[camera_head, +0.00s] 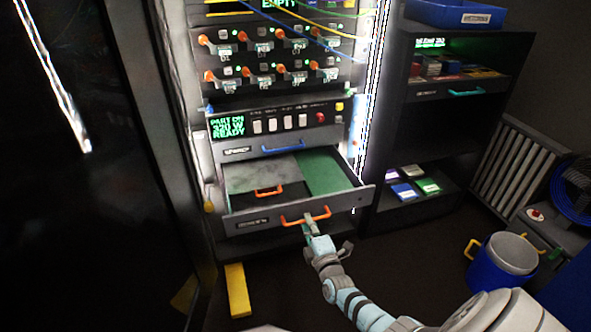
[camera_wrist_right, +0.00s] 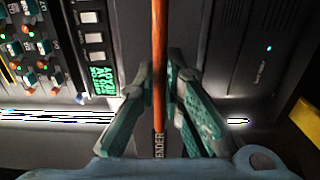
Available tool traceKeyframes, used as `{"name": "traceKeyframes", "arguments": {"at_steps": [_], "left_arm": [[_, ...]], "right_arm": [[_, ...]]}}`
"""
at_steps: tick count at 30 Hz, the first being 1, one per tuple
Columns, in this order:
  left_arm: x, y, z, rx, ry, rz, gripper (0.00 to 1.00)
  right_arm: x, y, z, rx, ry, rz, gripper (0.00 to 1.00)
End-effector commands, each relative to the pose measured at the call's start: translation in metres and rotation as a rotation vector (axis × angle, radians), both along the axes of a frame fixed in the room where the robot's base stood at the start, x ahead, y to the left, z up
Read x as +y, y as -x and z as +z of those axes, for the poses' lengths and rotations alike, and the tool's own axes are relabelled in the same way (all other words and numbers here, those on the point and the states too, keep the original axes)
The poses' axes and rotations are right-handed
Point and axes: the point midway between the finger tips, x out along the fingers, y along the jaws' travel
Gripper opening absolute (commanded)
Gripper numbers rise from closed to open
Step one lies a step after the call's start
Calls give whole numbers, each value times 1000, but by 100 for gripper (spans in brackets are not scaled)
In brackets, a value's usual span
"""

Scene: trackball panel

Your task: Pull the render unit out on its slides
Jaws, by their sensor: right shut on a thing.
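The render unit (camera_head: 346,201) is a dark drawer low in the lit rack in the head view. It stands partly out, showing a grey plate (camera_head: 264,174) and a green board (camera_head: 318,172) inside. Its orange front handle (camera_head: 322,215) also shows in the right wrist view (camera_wrist_right: 159,40), running between my right gripper's fingers. My right gripper (camera_head: 309,225) is shut on this handle, hiding part of it. In the right wrist view, "ENDER" can be read beside the green fingers (camera_wrist_right: 160,92). My left gripper is not in view.
Above the unit are a panel with a blue handle (camera_head: 283,147) and a green display (camera_head: 227,127). A yellow block (camera_head: 237,290) lies on the floor at left. A shelf (camera_head: 440,150) stands at right, near a blue bucket (camera_head: 497,268). Floor in front is partly clear.

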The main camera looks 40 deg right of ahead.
Motion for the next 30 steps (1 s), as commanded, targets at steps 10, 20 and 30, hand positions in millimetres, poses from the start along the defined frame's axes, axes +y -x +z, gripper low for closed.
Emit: {"name": "traceKeyframes", "arguments": {"at_steps": [10,20,30], "left_arm": [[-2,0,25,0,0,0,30],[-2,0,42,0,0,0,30],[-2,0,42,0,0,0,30]], "right_arm": [[11,31,1,6,-3,0,0],[21,58,0,5,-3,0,0],[22,62,-1,5,-2,1,0]]}}
